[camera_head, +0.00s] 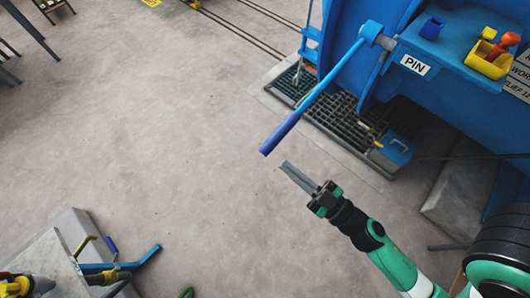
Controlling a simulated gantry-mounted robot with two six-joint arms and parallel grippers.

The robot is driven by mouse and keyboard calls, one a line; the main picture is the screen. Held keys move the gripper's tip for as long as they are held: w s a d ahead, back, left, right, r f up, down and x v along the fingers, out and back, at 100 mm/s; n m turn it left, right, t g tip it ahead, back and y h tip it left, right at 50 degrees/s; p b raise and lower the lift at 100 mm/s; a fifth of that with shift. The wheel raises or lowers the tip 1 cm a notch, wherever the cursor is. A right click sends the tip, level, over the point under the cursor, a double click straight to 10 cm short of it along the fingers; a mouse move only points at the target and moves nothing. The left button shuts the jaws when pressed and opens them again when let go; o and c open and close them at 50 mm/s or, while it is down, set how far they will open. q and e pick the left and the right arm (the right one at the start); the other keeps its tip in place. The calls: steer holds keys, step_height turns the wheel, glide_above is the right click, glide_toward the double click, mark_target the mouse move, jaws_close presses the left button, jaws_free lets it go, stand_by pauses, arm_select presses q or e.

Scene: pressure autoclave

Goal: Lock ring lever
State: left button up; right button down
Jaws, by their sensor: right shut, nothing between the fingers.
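The ring lever (312,97) is a long blue bar with a darker blue grip at its lower-left end. It slopes from a bracket on the blue autoclave (410,75) at the upper right down toward the middle of the view. My right gripper (285,167), on a green and black arm from the lower right, is shut and empty. In the picture its tips are just below the grip end, with a small gap of floor between. Depth between them is hard to judge. My left gripper does not show.
A shelf on the autoclave bears a PIN label (415,65), a blue holder (431,28) and a yellow box (488,60) with a red-topped item. A floor grate (345,122) lies under the lever. A grey bench (50,262) stands lower left. The middle floor is clear.

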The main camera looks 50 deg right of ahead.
steer(key=shift+s+d+f+m+h, duration=0.15)
steer(key=shift+d+f+h, duration=0.05)
steer(key=shift+f, duration=0.35)
steer(key=shift+s+d+f+m+h, duration=0.15)
steer(key=shift+f+h, duration=0.05)
steer(key=shift+f, duration=0.3)
steer(key=r+p, duration=0.2)
steer(key=p, duration=0.1)
glide_above(268, 153)
steer(key=a, duration=0.2)
steer(key=shift+d+f, duration=0.1)
steer(key=shift+d, duration=0.05)
steer(key=f+b, duration=0.1)
steer(key=f, duration=0.1)
steer(key=d+f+b, duration=0.1)
steer(key=f+b, duration=0.1)
steer(key=shift+s, duration=0.15)
steer(key=shift+f, duration=0.1)
steer(key=shift+s+b, duration=0.1)
steer(key=shift+b, duration=0.2)
